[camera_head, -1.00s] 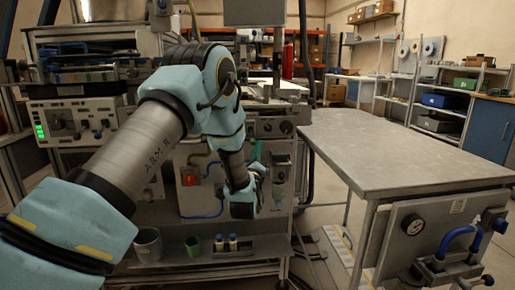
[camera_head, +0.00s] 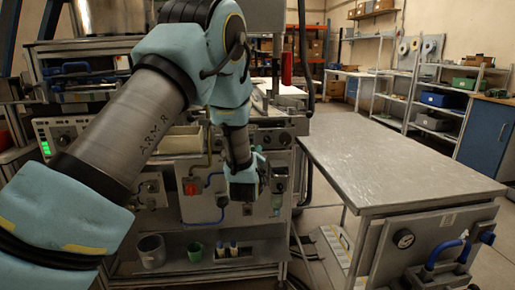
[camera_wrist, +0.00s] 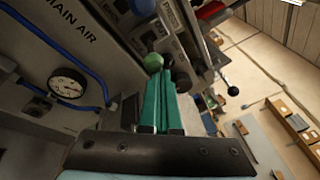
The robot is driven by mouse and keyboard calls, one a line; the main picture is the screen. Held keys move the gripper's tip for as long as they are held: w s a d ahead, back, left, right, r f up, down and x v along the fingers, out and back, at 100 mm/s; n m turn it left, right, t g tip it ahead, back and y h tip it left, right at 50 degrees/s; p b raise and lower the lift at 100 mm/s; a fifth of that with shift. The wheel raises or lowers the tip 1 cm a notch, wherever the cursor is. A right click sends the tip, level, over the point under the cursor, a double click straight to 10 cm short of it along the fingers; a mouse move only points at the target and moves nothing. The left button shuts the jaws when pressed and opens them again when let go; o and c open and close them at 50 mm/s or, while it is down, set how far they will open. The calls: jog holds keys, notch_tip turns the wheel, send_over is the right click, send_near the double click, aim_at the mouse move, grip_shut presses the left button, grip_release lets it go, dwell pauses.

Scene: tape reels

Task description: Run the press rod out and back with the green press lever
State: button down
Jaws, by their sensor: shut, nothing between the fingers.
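The green round knob (camera_wrist: 153,62) of the press lever shows in the wrist view, just beyond my fingertips. Its shaft is mostly hidden, and I cannot tell whether the fingers touch the knob. My gripper (camera_wrist: 162,88) has its teal fingers together with nothing between them. In the head view my gripper (camera_head: 244,188) is in front of the machine's front panel, left of the table. The lever knob is not clear in that view, with my arm and gripper in front of part of the panel. I cannot make out the press rod.
A grey cup (camera_head: 152,252) and a green cup (camera_head: 195,252) stand on the lower shelf.

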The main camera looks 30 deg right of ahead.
jog(key=shift+r+g+y+p, duration=0.3)
jog(key=shift+r+g+p, duration=0.15)
jog(key=shift+r, duration=0.25)
jog(key=shift+w+r, duration=0.1)
jog(key=shift+r, duration=0.15)
